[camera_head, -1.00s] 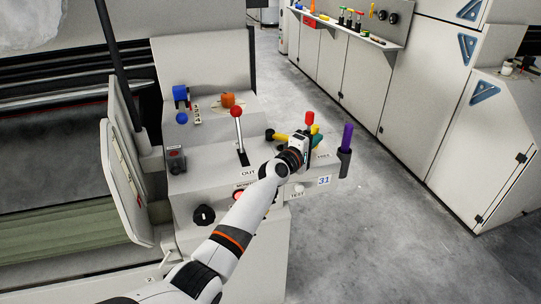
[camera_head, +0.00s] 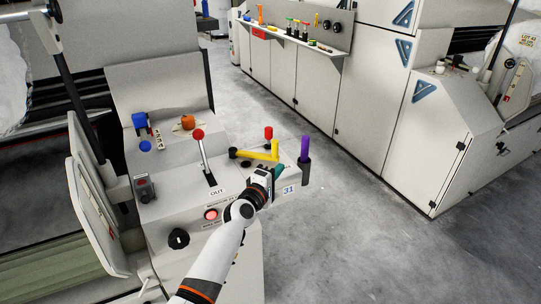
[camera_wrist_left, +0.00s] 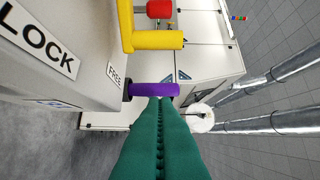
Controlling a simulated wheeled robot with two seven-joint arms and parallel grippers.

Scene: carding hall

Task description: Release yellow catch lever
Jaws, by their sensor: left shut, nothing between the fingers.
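The yellow catch lever (camera_head: 256,155) sits on the right side of the console top, with a dark pivot at its left end and an upright yellow grip at its right end. In the left wrist view the lever (camera_wrist_left: 150,41) appears above the fingers, apart from them. My left gripper (camera_head: 279,171) is just in front of the lever's right end, below it in the picture. Its green fingers (camera_wrist_left: 160,103) are shut with nothing between them. The FREE label (camera_wrist_left: 116,77) and LOCK label (camera_wrist_left: 40,38) show on the console in the wrist view. My right gripper is out of view.
A purple handle (camera_head: 305,149) stands in a dark holder right of my gripper. A red-topped lever (camera_head: 198,135) rises left of the yellow lever, and a red knob (camera_head: 268,132) stands behind it. Open floor (camera_head: 365,215) lies to the right.

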